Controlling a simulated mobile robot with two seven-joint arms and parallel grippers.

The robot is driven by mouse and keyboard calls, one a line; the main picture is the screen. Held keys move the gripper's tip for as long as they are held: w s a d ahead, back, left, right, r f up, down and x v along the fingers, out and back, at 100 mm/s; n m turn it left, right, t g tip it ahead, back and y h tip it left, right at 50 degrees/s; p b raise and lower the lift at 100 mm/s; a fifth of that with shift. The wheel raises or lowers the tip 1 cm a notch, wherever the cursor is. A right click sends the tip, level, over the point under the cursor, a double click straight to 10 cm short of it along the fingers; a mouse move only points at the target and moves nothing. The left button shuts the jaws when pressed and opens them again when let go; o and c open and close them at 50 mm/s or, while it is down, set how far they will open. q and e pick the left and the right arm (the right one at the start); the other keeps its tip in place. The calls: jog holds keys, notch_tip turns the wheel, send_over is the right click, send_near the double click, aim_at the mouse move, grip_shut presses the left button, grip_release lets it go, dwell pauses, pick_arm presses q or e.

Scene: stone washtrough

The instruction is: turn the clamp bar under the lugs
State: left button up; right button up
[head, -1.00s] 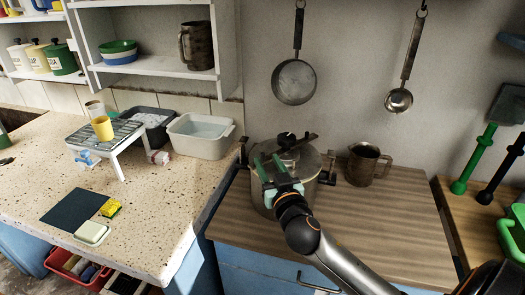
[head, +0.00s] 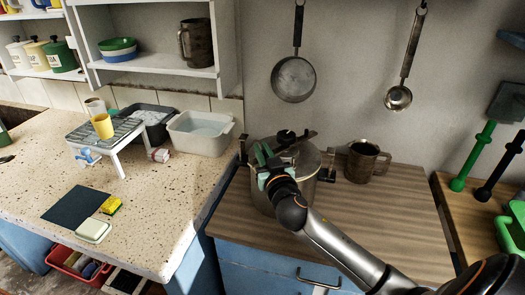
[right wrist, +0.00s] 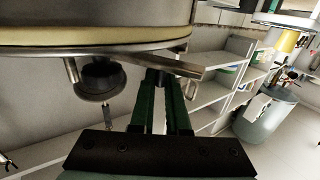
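The pressure cooker (head: 262,195) stands on the wooden-topped counter. Its clamp bar (head: 303,139) lies slantwise across the lid, with a black knob (head: 286,136) at its middle. My right gripper (head: 266,155), with green fingers, is at the near left part of the lid by the bar's near end. In the right wrist view, the metal bar (right wrist: 188,68) crosses at the fingertips, below the lid's rim (right wrist: 90,38), with the black knob (right wrist: 100,80) to the left. A gap shows between the fingers; contact with the bar is unclear. My left gripper is out of view.
A metal mug (head: 366,161) stands just right of the cooker. A pan (head: 293,81) and a ladle (head: 398,98) hang on the wall behind. A white basin (head: 200,135) stands to the left. The counter front right of the cooker is clear.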

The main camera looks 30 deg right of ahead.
grip_shut()
dwell(0.9)
